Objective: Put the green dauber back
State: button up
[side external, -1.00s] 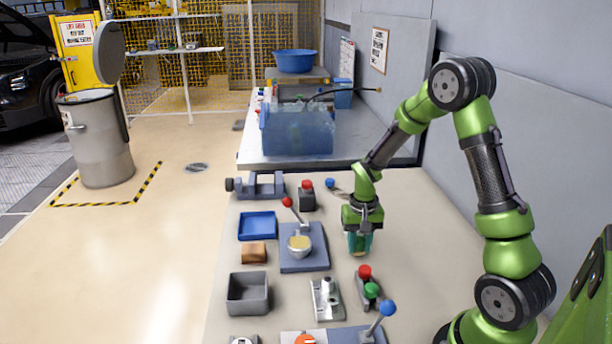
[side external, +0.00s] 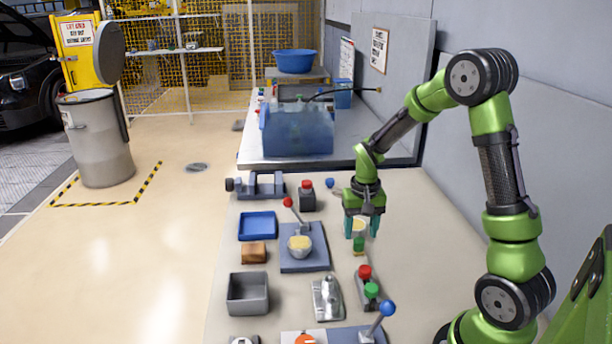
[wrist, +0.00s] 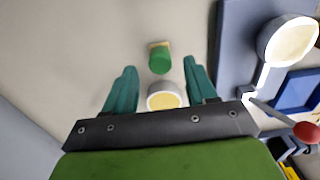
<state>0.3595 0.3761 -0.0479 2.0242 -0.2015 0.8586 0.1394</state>
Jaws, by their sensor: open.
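A grey stand with red and green knobs (side external: 368,287) is nearer the camera. A blue-grey plate (side external: 316,252) with another yellow-filled cup (side external: 300,246) and a red-knobbed lever (side external: 288,202) lies left. A metal fixture (side external: 327,298) and grey bin (side external: 248,293) stand at front left. Bench right of my gripper is clear.

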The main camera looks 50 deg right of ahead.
aim_at(359, 241)
notch_tip(359, 241, up, 7)
jog(key=s+a+r+n+t+y, duration=0.1)
jog(key=s+a+r+n+t, duration=0.1)
jog(key=s+a+r, duration=0.3)
jog(key=s+a+r+n+t+y, duration=0.1)
jog(key=s+a+r+n+t, duration=0.2)
jog(key=a, duration=0.9)
jog(key=shift+s+a+r+t, duration=0.4)
jog(key=shift+s+r+t, duration=0.8)
jog(key=shift+r, duration=0.8)
